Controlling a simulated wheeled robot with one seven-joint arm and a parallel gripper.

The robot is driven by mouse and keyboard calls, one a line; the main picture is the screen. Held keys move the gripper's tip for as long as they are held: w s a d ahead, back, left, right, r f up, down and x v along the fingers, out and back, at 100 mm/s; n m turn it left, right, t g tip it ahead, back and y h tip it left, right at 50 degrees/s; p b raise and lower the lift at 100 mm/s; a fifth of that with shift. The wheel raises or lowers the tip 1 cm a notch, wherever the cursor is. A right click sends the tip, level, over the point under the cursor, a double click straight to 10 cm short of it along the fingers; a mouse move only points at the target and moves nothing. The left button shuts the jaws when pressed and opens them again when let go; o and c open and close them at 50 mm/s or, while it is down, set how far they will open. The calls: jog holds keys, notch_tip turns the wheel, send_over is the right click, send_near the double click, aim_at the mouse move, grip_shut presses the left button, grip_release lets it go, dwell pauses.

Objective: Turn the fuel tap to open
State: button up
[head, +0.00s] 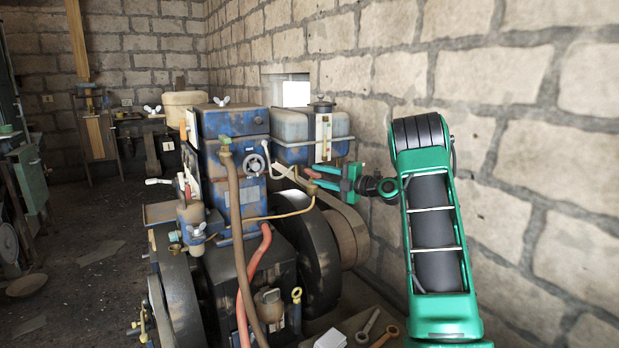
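The fuel tap (312,188) is a small brass fitting below the blue fuel tank (291,131), with a brass pipe curving away from it to the lower left. A small red lever (312,174) shows just above the brass body. My gripper (317,177) comes in from the right with two teal fingers, one above the other and a gap between them. The fingertips are right at the red lever. I cannot tell whether they touch it. Part of the tap is hidden by the fingers.
The blue engine (232,185) stands left of the tap, with a handwheel (255,165) on it. A dark flywheel (309,255) and a wide belt (345,235) lie below my gripper. The stone wall (540,150) is close behind and right. Spanners (369,325) lie at the bottom.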

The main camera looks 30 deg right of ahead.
jog(key=shift+v, duration=1.75)
